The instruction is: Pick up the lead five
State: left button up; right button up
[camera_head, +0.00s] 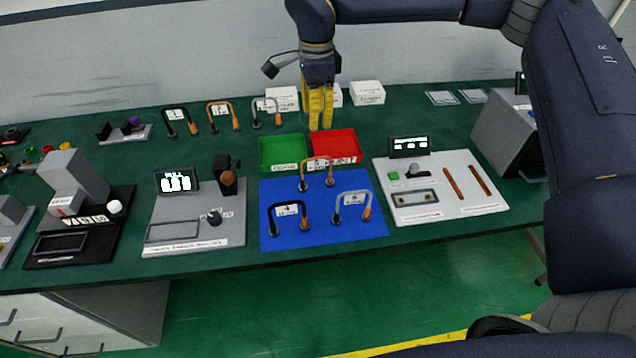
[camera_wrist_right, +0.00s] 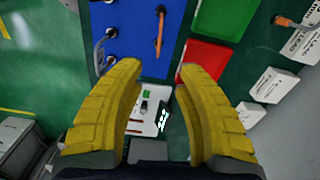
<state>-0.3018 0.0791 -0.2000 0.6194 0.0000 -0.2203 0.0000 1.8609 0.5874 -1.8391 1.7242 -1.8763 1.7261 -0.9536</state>
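On the blue mat (camera_head: 322,231) stand three arched leads with small white labels. An orange lead (camera_head: 318,160) is at the back, a black lead (camera_head: 287,206) at front left and a grey lead (camera_head: 353,196) at front right. Their numbers are too small to read surely, so I cannot confirm which is five. My right gripper (camera_head: 319,122) has yellow fingers pointing down, behind the mat near the red and green trays. In the right wrist view its fingers (camera_wrist_right: 160,69) are apart and empty; the orange lead (camera_wrist_right: 160,32) and grey lead (camera_wrist_right: 100,50) show beyond them. My left gripper is not in view.
A green tray (camera_head: 282,153) and a red tray (camera_head: 336,143) stand behind the mat. Three more leads, including a black one (camera_head: 180,113), stand at the back left. Device boards flank the mat, left (camera_head: 190,240) and right (camera_head: 470,207). White boxes (camera_head: 367,92) line the back.

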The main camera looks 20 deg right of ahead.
aim_at(316, 156)
notch_tip(316, 156, down, 15)
jog(key=shift+r, duration=0.2)
dwell(0.6)
jog(key=shift+o, duration=0.3)
grip_shut()
